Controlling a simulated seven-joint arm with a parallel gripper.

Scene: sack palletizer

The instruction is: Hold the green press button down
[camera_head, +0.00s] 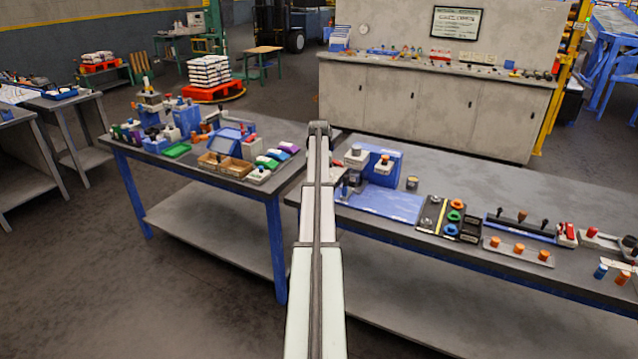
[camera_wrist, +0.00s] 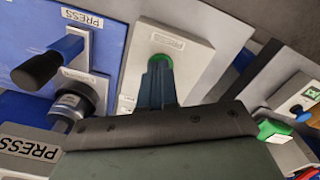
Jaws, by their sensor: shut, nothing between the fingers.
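The green press button (camera_wrist: 161,57) shows in the wrist view as a green rim on a pale plate (camera_wrist: 185,54) with a PRESS label. My gripper (camera_wrist: 159,67) is shut and empty, with its dark blue fingertips right over the button. The fingers hide most of the button, and I cannot tell how far down it is pressed. In the head view my arm reaches toward the gap between two workbenches, and it hides the gripper and the button.
In the wrist view, a blue panel (camera_wrist: 115,43) with a dark lever (camera_wrist: 48,62) stands close on the left. A green switch (camera_wrist: 272,130) is at the right. In the head view, the left bench (camera_head: 225,182) and right bench (camera_head: 470,255) carry several devices.

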